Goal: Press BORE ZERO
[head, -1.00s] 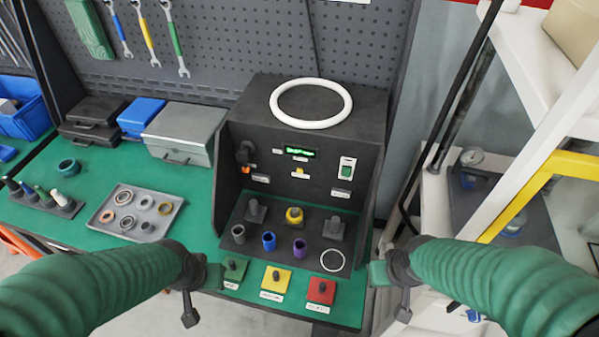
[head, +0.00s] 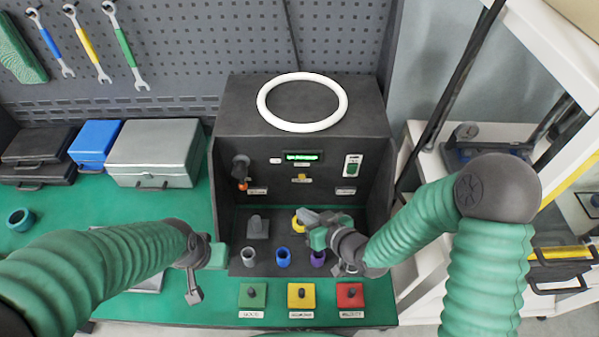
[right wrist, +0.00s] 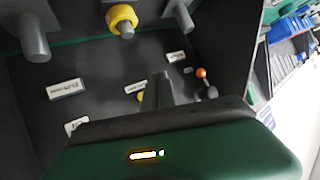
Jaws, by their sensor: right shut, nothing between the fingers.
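The dark test machine (head: 225,120) stands on the green bench, with a lit green display (head: 301,157) on its front panel. A small yellow button (head: 302,178) sits below the display; in the right wrist view a yellow button (right wrist: 140,97) is partly hidden by my gripper. The panel labels are too small to read, so I cannot tell which marks BORE ZERO. My right gripper (head: 308,222) is shut and empty, in front of the panel and over the peg with the yellow ring (head: 297,223). My left gripper (head: 212,256) hangs at the machine's left front; its jaws are unclear.
An orange-tipped lever (head: 241,179) and a green switch (head: 352,165) flank the display. Grey, blue (head: 283,257) and purple (head: 318,258) sleeves stand at the front. Green, yellow and red blocks (head: 350,295) line the bench edge. A white ring (head: 262,105) lies on top.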

